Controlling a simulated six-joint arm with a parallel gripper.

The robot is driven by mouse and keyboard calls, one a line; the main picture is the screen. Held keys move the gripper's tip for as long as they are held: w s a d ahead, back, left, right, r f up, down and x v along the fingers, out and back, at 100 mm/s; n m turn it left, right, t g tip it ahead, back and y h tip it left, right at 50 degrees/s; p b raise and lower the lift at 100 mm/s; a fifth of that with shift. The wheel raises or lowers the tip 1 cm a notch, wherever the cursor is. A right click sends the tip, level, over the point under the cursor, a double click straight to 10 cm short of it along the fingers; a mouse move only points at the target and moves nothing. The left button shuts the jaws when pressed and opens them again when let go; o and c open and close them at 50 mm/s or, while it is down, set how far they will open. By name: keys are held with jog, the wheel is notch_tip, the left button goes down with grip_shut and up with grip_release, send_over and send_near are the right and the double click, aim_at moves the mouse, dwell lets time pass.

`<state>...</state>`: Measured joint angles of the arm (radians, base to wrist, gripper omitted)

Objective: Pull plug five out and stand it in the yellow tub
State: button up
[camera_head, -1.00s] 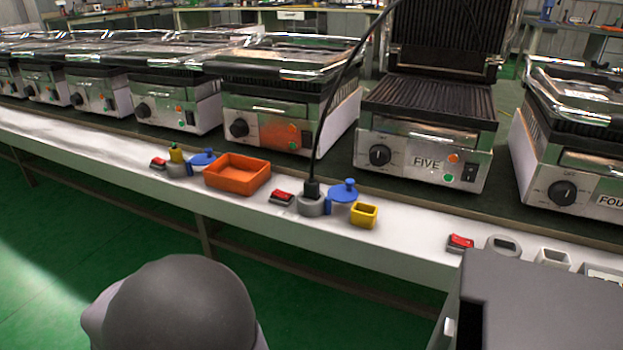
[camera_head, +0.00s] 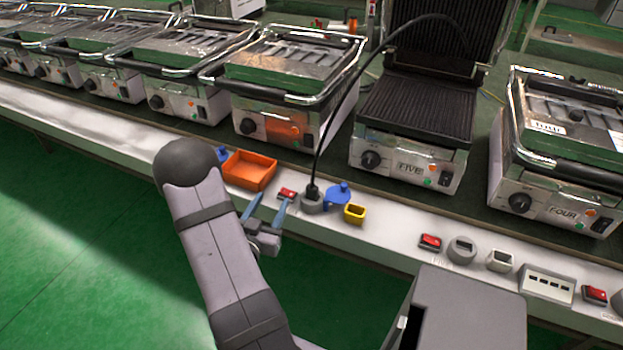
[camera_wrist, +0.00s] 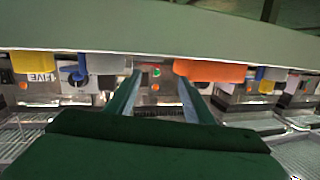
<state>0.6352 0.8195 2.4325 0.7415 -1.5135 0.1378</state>
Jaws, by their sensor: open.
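Plug five is the black plug (camera_head: 312,191) standing upright in a round grey socket (camera_head: 312,205), with its black cable arching up toward the open grill labelled FIVE (camera_head: 412,168). The small yellow tub (camera_head: 355,213) stands to the right of the socket, beyond a blue lid (camera_head: 339,194). Nothing shows in the tub. My gripper (camera_head: 270,201) is open and empty at the bench's front edge, left of the plug and apart from it. In the wrist view my spread fingers (camera_wrist: 159,88) have nothing between them. The tub (camera_wrist: 24,62) shows there at the left.
An orange tray (camera_head: 249,170) lies behind and left of my gripper. A red switch (camera_head: 287,194) sits between my gripper and the socket. Several grills line the back of the bench. More switches and sockets (camera_head: 462,250) lie at the right. Bare white bench shows right of the tub.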

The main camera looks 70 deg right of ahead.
aim_at(311, 194)
jog(key=s+r+m+g+h+p, duration=0.1)
jog(key=s+r+g+h, duration=0.15)
jog(key=s, duration=0.65)
jog(key=shift+g+y, duration=0.25)
jog(key=shift+g, duration=0.1)
jog(key=shift+w+d+f, duration=0.1)
jog(key=shift+d+f, duration=0.1)
jog(key=shift+d, duration=1.75)
jog(key=shift+w+d+f, duration=0.1)
jog(key=shift+d+f, duration=0.1)
jog(key=shift+d, duration=1.75)
jog(key=c, duration=1.1)
